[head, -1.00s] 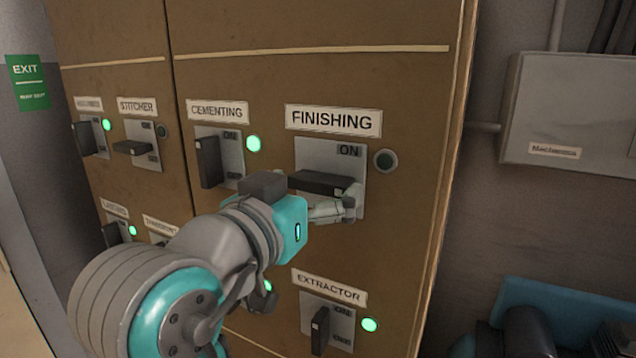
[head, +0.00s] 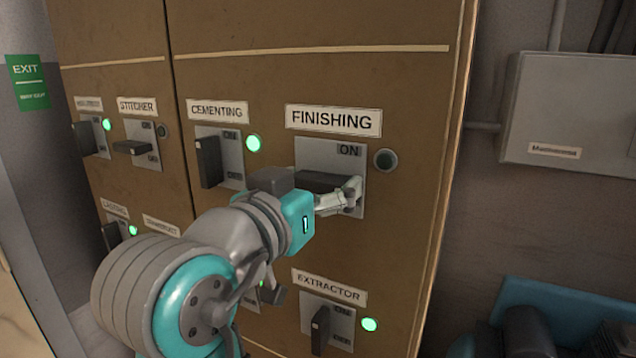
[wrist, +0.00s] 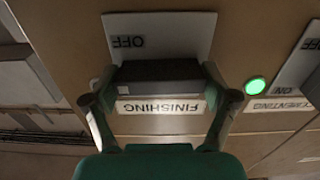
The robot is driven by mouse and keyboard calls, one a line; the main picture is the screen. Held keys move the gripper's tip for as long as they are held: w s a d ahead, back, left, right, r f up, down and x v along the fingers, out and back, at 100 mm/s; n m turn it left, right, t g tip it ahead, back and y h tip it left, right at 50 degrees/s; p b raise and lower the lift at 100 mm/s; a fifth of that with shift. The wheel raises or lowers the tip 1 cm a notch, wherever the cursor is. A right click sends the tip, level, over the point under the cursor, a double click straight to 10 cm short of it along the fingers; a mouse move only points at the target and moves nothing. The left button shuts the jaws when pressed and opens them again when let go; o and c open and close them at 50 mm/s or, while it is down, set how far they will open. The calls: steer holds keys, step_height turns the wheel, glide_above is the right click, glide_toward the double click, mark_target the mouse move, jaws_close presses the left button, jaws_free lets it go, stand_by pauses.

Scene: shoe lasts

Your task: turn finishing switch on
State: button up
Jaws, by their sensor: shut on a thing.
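The FINISHING switch is a dark handle (head: 330,180) lying horizontal on a grey plate (head: 318,150), under the FINISHING label (head: 333,120). ON is marked at the plate's upper right. The round lamp (head: 385,160) beside it is dark. My gripper (head: 347,193) is at the handle, its fingers overlapping the handle's right part in the head view. In the wrist view, which is upside down, the two fingers of my gripper (wrist: 160,92) stand on either side of the handle (wrist: 160,72), shut on it. OFF shows on the plate there. My gripper hides part of the handle and lower plate in the head view.
The CEMENTING switch (head: 208,162) is left with a lit green lamp (head: 253,143). The EXTRACTOR switch (head: 320,328) is below, also lit green. The STITCHER switch (head: 132,147) lies horizontal with a dark lamp. A grey wall box (head: 570,110) is at right.

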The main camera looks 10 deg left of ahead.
steer(key=n, duration=0.8)
steer(key=shift+n, duration=0.3)
steer(key=n, duration=0.4)
steer(key=shift+a+f+n, duration=0.1)
steer(key=shift+n, duration=0.2)
steer(key=n, duration=0.4)
steer(key=shift+n, duration=0.3)
steer(key=o, duration=1)
steer(key=shift+c, duration=0.2)
